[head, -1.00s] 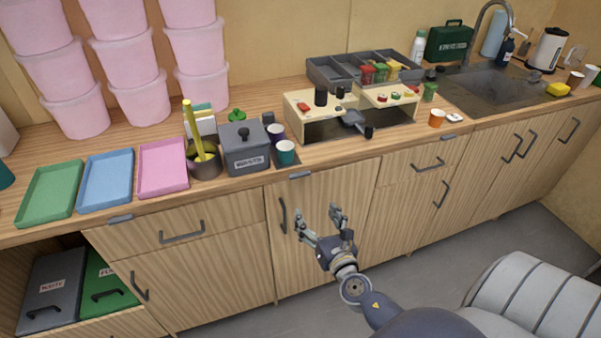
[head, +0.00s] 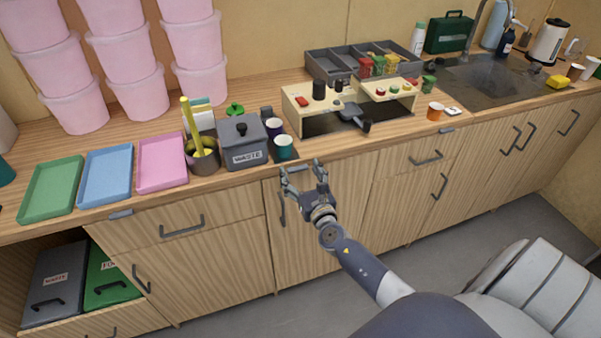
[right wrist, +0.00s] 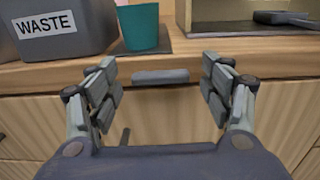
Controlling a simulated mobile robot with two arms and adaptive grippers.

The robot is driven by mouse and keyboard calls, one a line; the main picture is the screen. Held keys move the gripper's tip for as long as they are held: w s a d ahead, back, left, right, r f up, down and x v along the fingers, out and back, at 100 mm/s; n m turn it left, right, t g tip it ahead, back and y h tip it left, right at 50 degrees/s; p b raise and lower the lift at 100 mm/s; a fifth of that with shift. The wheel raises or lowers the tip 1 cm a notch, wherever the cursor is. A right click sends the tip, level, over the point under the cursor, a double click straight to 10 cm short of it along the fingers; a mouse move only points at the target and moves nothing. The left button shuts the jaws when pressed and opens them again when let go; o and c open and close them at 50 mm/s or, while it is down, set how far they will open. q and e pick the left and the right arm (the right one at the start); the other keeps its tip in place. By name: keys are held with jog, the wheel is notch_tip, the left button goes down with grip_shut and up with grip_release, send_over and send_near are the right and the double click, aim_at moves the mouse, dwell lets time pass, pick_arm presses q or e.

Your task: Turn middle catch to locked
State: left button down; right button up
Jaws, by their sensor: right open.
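The middle catch (right wrist: 160,76) is a flat grey bar on the counter's front edge, lying level along the edge in the right wrist view. It sits above a cabinet door (head: 345,215). My right gripper (head: 301,172) is open and empty, with its fingers spread to either side of the catch in the right wrist view (right wrist: 158,70). In the head view the fingers partly cover the catch. I see no contact. Two similar grey catches lie on the edge, one at the left (head: 121,214) and one at the right (head: 446,130). My left gripper is out of view.
On the counter above the catch stand a teal cup (head: 284,150) and a grey WASTE bin (head: 243,155). A cream stand (head: 295,108) with a dark pan (head: 352,112) is farther right. A vertical door handle (head: 282,209) is just below left of my gripper.

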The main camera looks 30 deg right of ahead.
jog(key=c, duration=1.1)
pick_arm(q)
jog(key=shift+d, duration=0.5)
pick_arm(e)
jog(key=shift+o, duration=0.2)
